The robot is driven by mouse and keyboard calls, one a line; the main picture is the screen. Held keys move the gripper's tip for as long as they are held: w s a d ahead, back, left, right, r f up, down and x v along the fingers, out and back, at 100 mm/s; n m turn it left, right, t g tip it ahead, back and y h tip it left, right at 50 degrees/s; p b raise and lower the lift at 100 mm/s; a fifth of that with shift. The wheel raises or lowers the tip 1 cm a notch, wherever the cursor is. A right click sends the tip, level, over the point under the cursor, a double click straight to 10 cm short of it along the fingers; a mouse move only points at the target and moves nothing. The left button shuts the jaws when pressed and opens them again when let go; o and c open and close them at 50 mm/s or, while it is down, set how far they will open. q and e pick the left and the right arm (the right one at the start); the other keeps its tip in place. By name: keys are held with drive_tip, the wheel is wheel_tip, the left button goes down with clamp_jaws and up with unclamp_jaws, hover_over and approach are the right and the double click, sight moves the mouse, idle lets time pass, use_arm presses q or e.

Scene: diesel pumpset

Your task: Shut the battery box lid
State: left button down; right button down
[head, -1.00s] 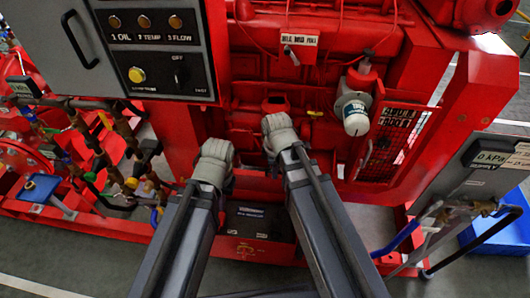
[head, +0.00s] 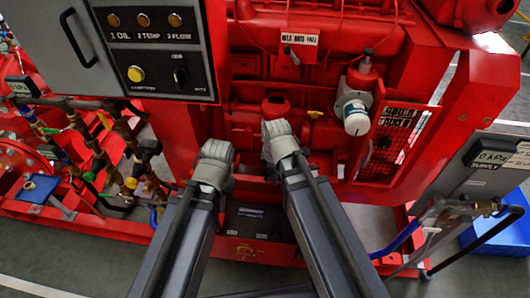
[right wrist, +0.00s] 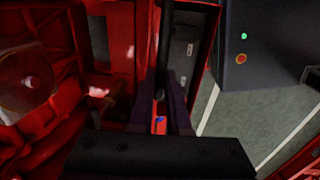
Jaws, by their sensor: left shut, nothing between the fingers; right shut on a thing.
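The battery box (head: 245,250) is low at the front of the red pumpset, with the dark battery (head: 259,222) showing inside, so it stands open. The battery also shows in the right wrist view (right wrist: 183,55). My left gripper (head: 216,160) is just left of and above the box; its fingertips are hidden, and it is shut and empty. My right gripper (head: 279,138) is above the box at the right. In the right wrist view its fingers (right wrist: 162,105) are shut on a thin red upright piece, which appears to be the lid (right wrist: 158,108), seen edge-on.
The grey control panel (head: 150,45) hangs at upper left. A white filter (head: 356,113) is on the engine at right. Pipes and valves (head: 95,150) crowd the left side. A grey gauge box (head: 490,160) stands at right. Floor is clear in front.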

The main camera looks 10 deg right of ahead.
drive_tip(key=shift+s, duration=0.2)
drive_tip(key=shift+s+a+f+b, duration=0.15)
drive_tip(key=shift+s+b, duration=0.05)
drive_tip(key=shift+s, duration=0.2)
drive_tip(key=shift+s+a+f+b, duration=0.15)
drive_tip(key=shift+s, duration=0.25)
drive_tip(key=c, duration=0.8)
unclamp_jaws()
